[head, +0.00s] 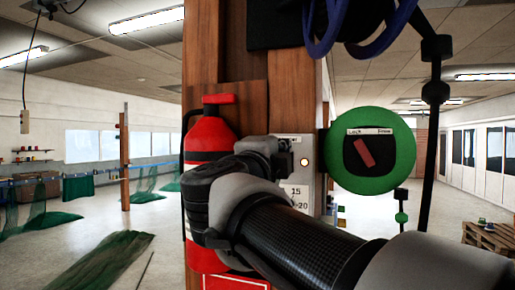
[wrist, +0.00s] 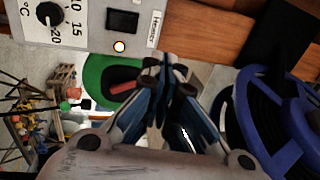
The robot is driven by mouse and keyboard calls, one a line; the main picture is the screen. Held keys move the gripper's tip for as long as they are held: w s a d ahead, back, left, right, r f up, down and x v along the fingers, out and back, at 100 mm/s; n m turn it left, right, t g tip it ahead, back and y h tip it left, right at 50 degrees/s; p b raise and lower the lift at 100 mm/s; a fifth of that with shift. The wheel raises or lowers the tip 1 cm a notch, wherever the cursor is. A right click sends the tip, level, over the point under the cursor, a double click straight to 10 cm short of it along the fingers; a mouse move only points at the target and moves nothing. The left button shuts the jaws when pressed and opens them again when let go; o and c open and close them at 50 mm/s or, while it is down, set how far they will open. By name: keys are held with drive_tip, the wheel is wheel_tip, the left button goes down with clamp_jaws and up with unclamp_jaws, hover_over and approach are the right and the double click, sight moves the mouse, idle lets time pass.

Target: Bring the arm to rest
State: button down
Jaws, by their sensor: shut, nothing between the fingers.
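My gripper (wrist: 168,72) is shut and empty in the wrist view, its fingertips together in front of the wooden post. In the head view my arm reaches from the lower right to the post, and my wrist covers part of a red fire extinguisher (head: 208,135). The fingers cannot be made out clearly there. Close to the right of my wrist is a round green housing (head: 405,152) with a red lever (head: 363,152), tilted with its top to the left. The housing also shows behind the fingers in the wrist view (wrist: 95,75).
A heater control box (wrist: 80,22) with a dial and lit lamp is on the post (head: 227,45), close to my gripper. A blue reel (wrist: 235,115) is at the right. Dark cables hang at the right. Green netting (head: 100,260) lies on the left floor.

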drive_tip(key=s+a+f+n+g+y+b, duration=0.15)
drive_tip(key=s+f+n+y+b, duration=0.35)
drive_tip(key=f, duration=0.8)
drive_tip(key=s+f+n+g+y+b, duration=0.25)
drive_tip(key=f+n+b, duration=0.5)
drive_tip(key=f, duration=0.45)
drive_tip(key=s+a+f+n+g+y+b, duration=0.1)
drive_tip(key=s+f+n+y+b, duration=0.35)
drive_tip(key=f, duration=0.85)
drive_tip(key=s+d+f+n+g+h+b, duration=0.1)
drive_tip(key=s+d+f+g+b, duration=0.2)
drive_tip(key=s+f, duration=0.3)
drive_tip(key=s+d+f+n+g+h+b, duration=0.2)
drive_tip(key=s+f, duration=0.4)
drive_tip(key=f, duration=0.9)
drive_tip(key=s+d+f+n+g+h+b, duration=0.2)
drive_tip(key=s+d+f+g+b, duration=0.2)
drive_tip(key=f, duration=0.7)
drive_tip(key=s+d, duration=0.2)
drive_tip(key=s, duration=0.1)
drive_tip(key=shift+d+f+b, duration=0.25)
drive_tip(key=shift+d+b, duration=0.1)
drive_tip(key=shift+b, duration=0.05)
drive_tip(key=shift+s, duration=0.1)
